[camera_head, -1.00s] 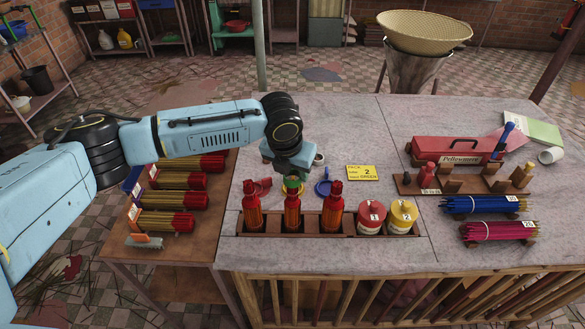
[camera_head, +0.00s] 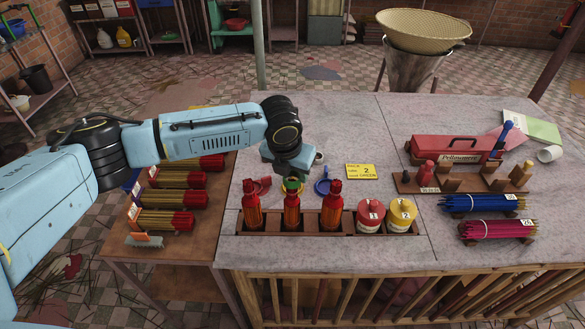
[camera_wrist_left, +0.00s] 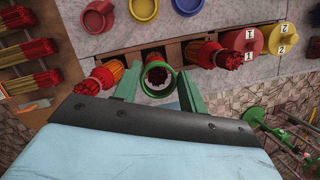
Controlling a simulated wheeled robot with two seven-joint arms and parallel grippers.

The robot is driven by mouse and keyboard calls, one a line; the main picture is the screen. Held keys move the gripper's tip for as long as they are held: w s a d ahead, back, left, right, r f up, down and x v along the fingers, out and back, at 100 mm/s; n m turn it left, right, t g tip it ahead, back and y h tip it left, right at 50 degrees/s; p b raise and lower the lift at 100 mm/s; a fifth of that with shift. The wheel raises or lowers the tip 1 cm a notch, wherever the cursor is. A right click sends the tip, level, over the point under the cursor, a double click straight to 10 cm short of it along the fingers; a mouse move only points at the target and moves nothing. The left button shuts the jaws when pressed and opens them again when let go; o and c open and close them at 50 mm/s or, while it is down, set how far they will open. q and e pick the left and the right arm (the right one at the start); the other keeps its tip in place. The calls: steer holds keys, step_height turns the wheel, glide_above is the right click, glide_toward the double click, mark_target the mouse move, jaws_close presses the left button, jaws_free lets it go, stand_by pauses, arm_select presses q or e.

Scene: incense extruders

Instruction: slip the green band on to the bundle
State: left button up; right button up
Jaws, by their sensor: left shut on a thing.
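My left gripper (camera_wrist_left: 157,90) is shut on the green band (camera_wrist_left: 157,77), one finger on each side of it. In the head view the green band (camera_head: 292,187) is at the top of the middle red bundle (camera_head: 292,213), which stands upright in the wooden rack (camera_head: 312,229). In the wrist view the bundle's dark red tips (camera_wrist_left: 157,81) show through the band's opening. I cannot tell whether the band is around the tips or just above them. The fingers are mostly hidden in the head view. My right gripper is not in view.
Similar bundles stand on the left (camera_head: 252,213) and right (camera_head: 333,213). A red tin (camera_head: 370,217) and a yellow tin (camera_head: 402,216) share the rack. Behind are a red ring (camera_wrist_left: 97,17), yellow ring (camera_wrist_left: 143,9) and blue ring (camera_wrist_left: 187,5). A yellow card (camera_head: 362,172) lies nearby.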

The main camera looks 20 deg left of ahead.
arm_select(q)
steer(key=shift+f, duration=1.1)
steer(key=o, duration=0.8)
steer(key=shift+o, duration=0.2)
steer(key=shift+r, duration=0.1)
step_height(320, 180, up, 5)
steer(key=p, duration=0.5)
steer(key=shift+r+p, duration=0.85)
steer(key=shift+r, duration=0.15)
